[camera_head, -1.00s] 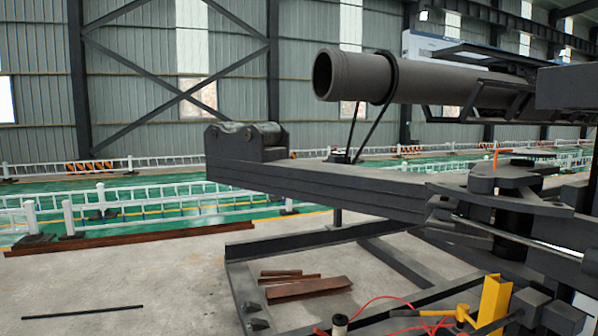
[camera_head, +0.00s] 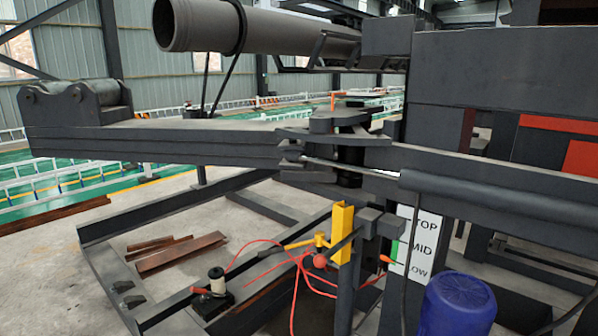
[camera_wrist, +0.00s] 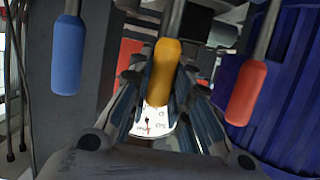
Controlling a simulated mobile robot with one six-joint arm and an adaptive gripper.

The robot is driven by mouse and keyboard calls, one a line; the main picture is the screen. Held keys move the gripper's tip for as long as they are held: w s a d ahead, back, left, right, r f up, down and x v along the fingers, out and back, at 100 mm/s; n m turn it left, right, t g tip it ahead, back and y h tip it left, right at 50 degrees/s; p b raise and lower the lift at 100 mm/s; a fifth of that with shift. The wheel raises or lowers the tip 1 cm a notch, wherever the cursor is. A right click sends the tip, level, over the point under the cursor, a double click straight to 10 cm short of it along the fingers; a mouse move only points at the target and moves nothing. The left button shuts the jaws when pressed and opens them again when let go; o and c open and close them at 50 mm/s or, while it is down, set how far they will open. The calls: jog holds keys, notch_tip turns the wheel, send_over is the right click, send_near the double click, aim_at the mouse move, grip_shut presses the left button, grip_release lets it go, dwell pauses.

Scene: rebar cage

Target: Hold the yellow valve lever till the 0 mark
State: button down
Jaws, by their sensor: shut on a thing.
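In the wrist view, the yellow valve lever (camera_wrist: 167,70) hangs from its rod in the middle of the picture. My gripper (camera_wrist: 162,76) has one finger on each side of it and is shut on it. A white dial (camera_wrist: 154,119) with marks and a thin red pointer shows between the fingers below the lever. A round mark like a 0 is at its right; the pointer seems left of it, but the marks are small and partly hidden. The gripper does not show in the head view.
A blue lever (camera_wrist: 69,55) hangs left of my gripper, and a red lever (camera_wrist: 246,93) close on its right. A ribbed blue body (camera_wrist: 285,60) fills the right side. The head view shows a blue drum (camera_head: 459,305) and a TOP/MID/LOW sign (camera_head: 420,243).

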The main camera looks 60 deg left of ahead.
jog(key=shift+w, duration=0.25)
jog(key=shift+w+a+g, duration=0.15)
jog(key=shift+w+g, duration=0.1)
jog(key=shift+g, duration=0.15)
